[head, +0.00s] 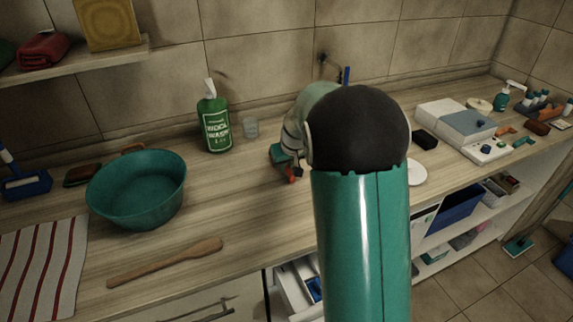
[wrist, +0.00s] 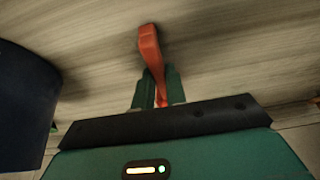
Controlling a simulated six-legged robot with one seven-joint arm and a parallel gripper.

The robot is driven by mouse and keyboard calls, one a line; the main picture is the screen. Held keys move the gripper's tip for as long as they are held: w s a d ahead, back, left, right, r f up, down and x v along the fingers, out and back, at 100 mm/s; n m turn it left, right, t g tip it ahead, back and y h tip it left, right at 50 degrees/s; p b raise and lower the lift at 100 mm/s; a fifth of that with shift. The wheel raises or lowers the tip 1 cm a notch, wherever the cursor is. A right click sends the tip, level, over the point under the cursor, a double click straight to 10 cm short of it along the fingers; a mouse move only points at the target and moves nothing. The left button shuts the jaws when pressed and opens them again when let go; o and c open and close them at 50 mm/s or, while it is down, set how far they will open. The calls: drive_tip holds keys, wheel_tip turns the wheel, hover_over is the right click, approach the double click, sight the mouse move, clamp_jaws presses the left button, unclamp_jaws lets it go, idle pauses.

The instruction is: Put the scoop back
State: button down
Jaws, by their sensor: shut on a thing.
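The orange-red scoop (wrist: 149,48) is held between the two green fingers of my gripper (wrist: 158,84) in the wrist view. Its wider orange end points away from the gripper, over the wooden counter. In the head view a small orange part of the scoop (head: 291,176) shows below my gripper (head: 280,160), close above the counter or touching it; I cannot tell which. My own arm hides much of the counter behind and right of the gripper. My gripper is shut on the scoop.
A wooden spoon (head: 165,262) lies near the front edge. A grey-white box (head: 455,122) is at right. A dark blue object (wrist: 25,105) fills the wrist view's left side.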

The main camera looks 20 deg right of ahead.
drive_tip(key=c, duration=1.4)
unclamp_jaws()
drive_tip(key=shift+f, duration=0.15)
drive_tip(key=shift+c, duration=0.2)
drive_tip(key=shift+r, duration=0.35)
drive_tip(key=v, duration=1.1)
drive_tip(key=s+a+r, duration=0.3)
drive_tip(key=s+a, duration=0.1)
drive_tip(key=s, duration=0.2)
drive_tip(key=s+a+r, duration=0.3)
drive_tip(key=s+a, duration=0.1)
drive_tip(key=s, duration=0.3)
drive_tip(key=s+a+f, duration=0.1)
drive_tip(key=s+a, duration=0.1)
drive_tip(key=s, duration=0.5)
drive_tip(key=s+a+t, duration=0.1)
drive_tip(key=s+a, duration=0.2)
drive_tip(key=s, duration=0.5)
drive_tip(key=shift+s+a+f, duration=0.25)
drive_tip(key=shift+s+f, duration=0.05)
drive_tip(key=shift+f, duration=0.05)
